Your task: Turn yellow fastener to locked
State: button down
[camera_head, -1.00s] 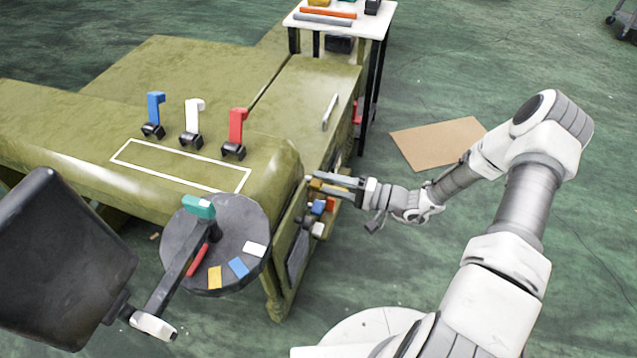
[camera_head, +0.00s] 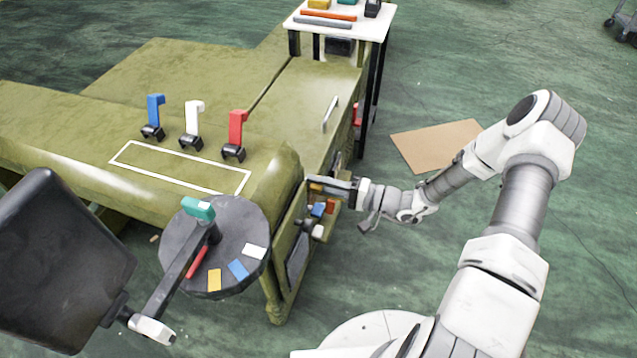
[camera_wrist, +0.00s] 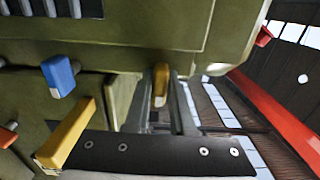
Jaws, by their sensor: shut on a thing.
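A small yellow fastener (camera_wrist: 161,84) stands upright between my gripper's two fingers in the wrist view. It sits by the edge of the green chassis. In the head view a yellow bit (camera_head: 315,187) shows at the chassis side, at the fingertips. My gripper (camera_head: 334,187) reaches it from the right, roughly level; it also shows in the wrist view (camera_wrist: 160,76). It is shut on the yellow fastener. The fastener's base and its lock marking are hidden or too small to tell.
A larger yellow block (camera_wrist: 68,133), a blue block (camera_wrist: 60,75) and a red piece (camera_wrist: 7,136) stick out near the fingers. A round tray (camera_head: 232,225) on an arm stands at the front left. Open floor lies right of the chassis.

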jog(key=shift+m, duration=0.3)
jog(key=m+p, duration=0.2)
jog(key=m, duration=0.2)
jog(key=shift+r, duration=0.1)
jog(key=m+p, duration=0.1)
jog(key=m, duration=0.3)
jog(key=shift+m+p, duration=0.4)
jog(key=m+p, duration=0.1)
jog(key=m, duration=0.3)
jog(key=shift+m+p, duration=0.6)
jog(key=shift+m, duration=1.6)
jog(key=c, duration=0.8)
grip_release()
